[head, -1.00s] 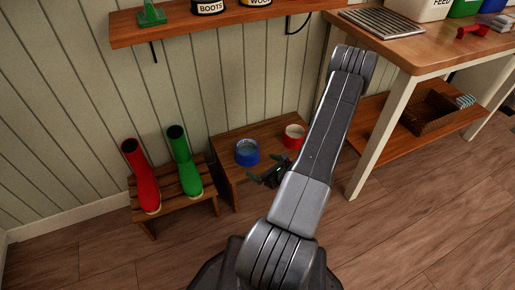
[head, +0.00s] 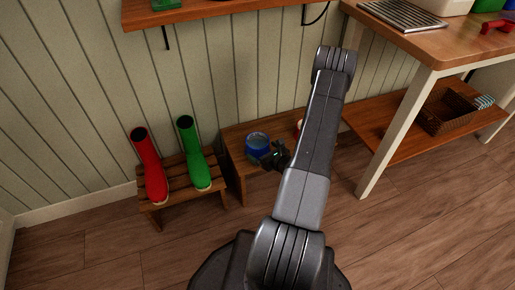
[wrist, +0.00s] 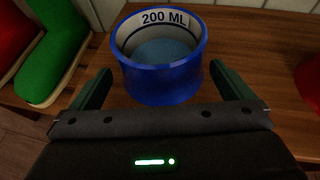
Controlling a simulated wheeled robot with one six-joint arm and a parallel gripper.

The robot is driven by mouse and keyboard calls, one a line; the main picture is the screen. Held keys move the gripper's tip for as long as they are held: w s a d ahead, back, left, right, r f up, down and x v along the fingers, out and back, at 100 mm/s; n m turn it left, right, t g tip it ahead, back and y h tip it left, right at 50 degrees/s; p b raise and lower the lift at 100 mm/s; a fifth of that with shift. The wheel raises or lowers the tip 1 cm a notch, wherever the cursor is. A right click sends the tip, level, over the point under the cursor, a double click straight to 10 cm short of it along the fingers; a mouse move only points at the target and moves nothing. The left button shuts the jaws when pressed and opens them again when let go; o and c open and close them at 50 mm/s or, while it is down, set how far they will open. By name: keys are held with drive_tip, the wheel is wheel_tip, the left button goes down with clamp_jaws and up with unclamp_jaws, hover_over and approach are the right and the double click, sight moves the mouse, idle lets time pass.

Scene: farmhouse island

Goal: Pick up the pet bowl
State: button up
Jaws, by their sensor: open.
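A blue pet bowl (head: 257,144) stands upright on a low wooden bench (head: 236,162) against the wall. In the wrist view the bowl (wrist: 160,84) has a white inside marked "200 ML" and a light blue bottom. My gripper (head: 272,158) is at the bowl's near side in the head view. In the wrist view its two green fingers (wrist: 160,88) are open, one to each side of the bowl's near part, with gaps showing. A red bowl (head: 299,126) on the same bench is mostly hidden behind my arm; its edge shows at the right of the wrist view (wrist: 309,80).
A red boot (head: 150,167) and a green boot (head: 195,155) stand on a slatted stool (head: 181,202) to the left. A wooden table (head: 430,45) with a lower shelf and basket (head: 446,111) stands at the right. A wall shelf (head: 220,10) hangs above.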

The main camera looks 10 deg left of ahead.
sight(253, 144)
drive_tip(key=b+x, duration=0.1)
drive_tip(key=x, duration=0.3)
drive_tip(key=shift+d, duration=0.1)
drive_tip(key=c, duration=0.9)
drive_tip(key=shift+r, duration=0.1)
wheel_tip(253, 144, up, 10)
drive_tip(key=p, duration=0.3)
